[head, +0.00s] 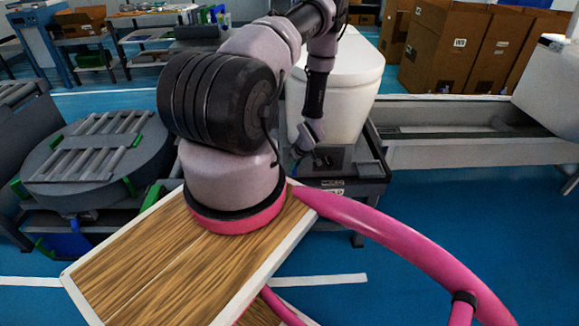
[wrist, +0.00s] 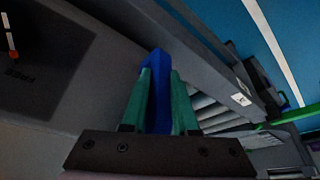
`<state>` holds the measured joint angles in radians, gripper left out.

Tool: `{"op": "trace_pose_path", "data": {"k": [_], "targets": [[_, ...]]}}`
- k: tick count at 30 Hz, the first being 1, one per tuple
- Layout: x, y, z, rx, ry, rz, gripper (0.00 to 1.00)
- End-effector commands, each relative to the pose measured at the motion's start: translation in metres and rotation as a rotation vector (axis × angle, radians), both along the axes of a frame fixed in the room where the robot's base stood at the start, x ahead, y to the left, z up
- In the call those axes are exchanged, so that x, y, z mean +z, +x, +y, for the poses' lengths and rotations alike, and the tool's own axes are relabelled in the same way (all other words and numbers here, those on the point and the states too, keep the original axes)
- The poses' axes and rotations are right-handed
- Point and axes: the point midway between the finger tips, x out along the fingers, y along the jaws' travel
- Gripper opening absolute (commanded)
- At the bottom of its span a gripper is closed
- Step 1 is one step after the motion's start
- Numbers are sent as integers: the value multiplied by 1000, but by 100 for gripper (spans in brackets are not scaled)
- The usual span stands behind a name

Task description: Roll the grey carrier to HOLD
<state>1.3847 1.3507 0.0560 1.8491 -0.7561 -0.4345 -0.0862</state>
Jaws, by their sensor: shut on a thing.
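A grey carrier (head: 332,158) sits under a white toilet (head: 345,85) on the dark station in the middle of the head view. In the wrist view a grey body, probably this carrier (wrist: 95,85), fills the left side. My gripper (wrist: 158,75) has green fingers closed on an upright blue tab (wrist: 159,90) at the edge of this grey body. In the head view my gripper (head: 318,158) is small and dark at the carrier's front left, and its fingers cannot be made out.
A round turntable with rollers (head: 60,178) stands left of the station. A long grey conveyor (head: 460,152) runs to the right, with another white toilet (head: 550,85) at its far end. Rollers (wrist: 215,115) show beside my fingers. Cardboard boxes (head: 445,45) stand behind.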

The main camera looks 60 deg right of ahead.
Motion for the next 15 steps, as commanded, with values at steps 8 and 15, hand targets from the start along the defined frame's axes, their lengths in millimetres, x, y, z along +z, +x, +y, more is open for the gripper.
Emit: {"op": "trace_pose_path", "data": {"k": [8,15], "targets": [[1,1,-4,6,-4,-9,0],[1,-1,-5,3,-3,-6,0]]}}
